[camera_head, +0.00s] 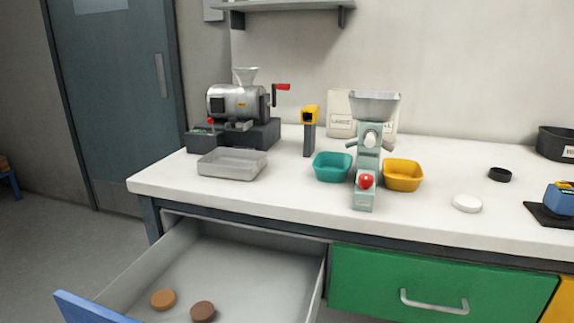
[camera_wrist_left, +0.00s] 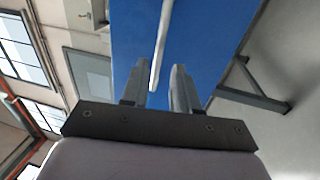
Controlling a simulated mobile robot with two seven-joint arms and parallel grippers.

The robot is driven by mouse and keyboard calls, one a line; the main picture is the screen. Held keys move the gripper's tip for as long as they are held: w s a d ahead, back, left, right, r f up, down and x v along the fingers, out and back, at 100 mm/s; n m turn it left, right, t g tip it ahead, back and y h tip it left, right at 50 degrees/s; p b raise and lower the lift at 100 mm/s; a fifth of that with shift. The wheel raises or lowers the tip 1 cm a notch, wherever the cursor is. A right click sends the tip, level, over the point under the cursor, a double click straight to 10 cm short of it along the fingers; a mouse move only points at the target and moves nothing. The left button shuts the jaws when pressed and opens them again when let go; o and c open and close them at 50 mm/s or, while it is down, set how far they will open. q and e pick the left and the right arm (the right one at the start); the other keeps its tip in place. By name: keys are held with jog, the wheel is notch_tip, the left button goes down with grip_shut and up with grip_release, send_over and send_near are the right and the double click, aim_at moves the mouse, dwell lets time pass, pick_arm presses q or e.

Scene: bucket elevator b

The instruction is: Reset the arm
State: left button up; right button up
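My left gripper (camera_wrist_left: 161,82) shows only in the left wrist view. Its two grey fingers stand apart with a gap between them. Beyond them is a blue panel (camera_wrist_left: 215,40) with a pale handle-like bar (camera_wrist_left: 161,40). The bar runs down toward the gap; I cannot tell whether its end is between the fingers, but neither finger is seen closed on it. In the head view neither gripper nor arm shows. An open drawer (camera_head: 250,262) with a blue front (camera_head: 88,308) stands at the lower left, holding an orange-brown disc (camera_head: 163,299) and a darker brown disc (camera_head: 203,312).
The white counter (camera_head: 290,206) carries a metal grinder (camera_head: 238,103), a clear tray (camera_head: 232,165), a yellow-headed device (camera_head: 310,125), a teal bowl (camera_head: 332,168), a pale green mill (camera_head: 367,150) and a yellow bowl (camera_head: 403,175). A green drawer (camera_head: 440,285) is shut.

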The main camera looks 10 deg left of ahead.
pick_arm(q)
jog(key=w+d+f+m+g+h, duration=0.1)
jog(key=w+d+f+m+g, duration=0.1)
jog(key=d+f+m+g, duration=0.5)
jog(key=w+d+m+g, duration=0.15)
jog(key=d+m, duration=0.35)
jog(key=m, duration=0.6)
notch_tip(320, 180, up, 11)
jog(key=s+a+m+g+p, duration=0.1)
jog(key=p, duration=1.3)
jog(key=shift+s+y, duration=0.15)
jog(key=shift+y, duration=0.15)
jog(key=shift+s+a+f, duration=0.1)
jog(key=shift+a+f, duration=0.05)
jog(key=shift+f, duration=0.05)
